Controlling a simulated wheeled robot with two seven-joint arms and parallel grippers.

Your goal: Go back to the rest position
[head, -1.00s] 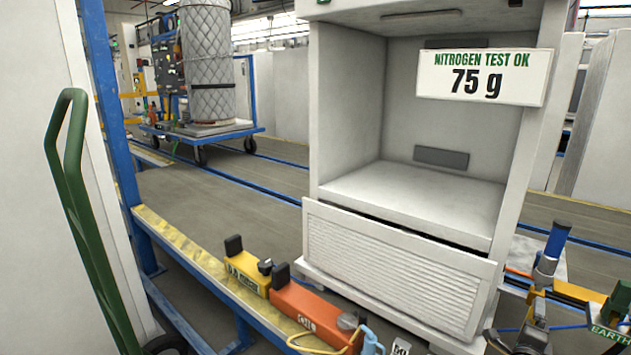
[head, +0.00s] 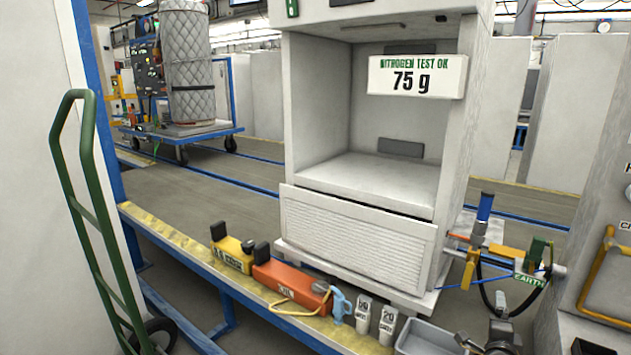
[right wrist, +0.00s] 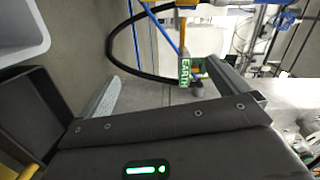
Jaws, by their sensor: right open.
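In the right wrist view my right gripper (right wrist: 163,70) is open, its two grey fingers spread apart with nothing gripped between them. A green clamp marked EARTH (right wrist: 187,72) shows beyond the fingers, nearer the right-hand one in the picture. In the head view the EARTH clamp (head: 530,280) hangs at the right beside a yellow and orange fixture (head: 503,252). Dark mechanical parts stand at the bottom edge below it; I cannot tell whether they belong to my gripper. My left gripper is not in view.
A white cabinet (head: 360,240) with a NITROGEN TEST OK 75 g sign (head: 417,77) stands in the middle. On the rail in front are a yellow tool (head: 232,255), an orange tool (head: 290,285) and a grey bin (head: 428,338). A green hand truck (head: 95,215) stands left.

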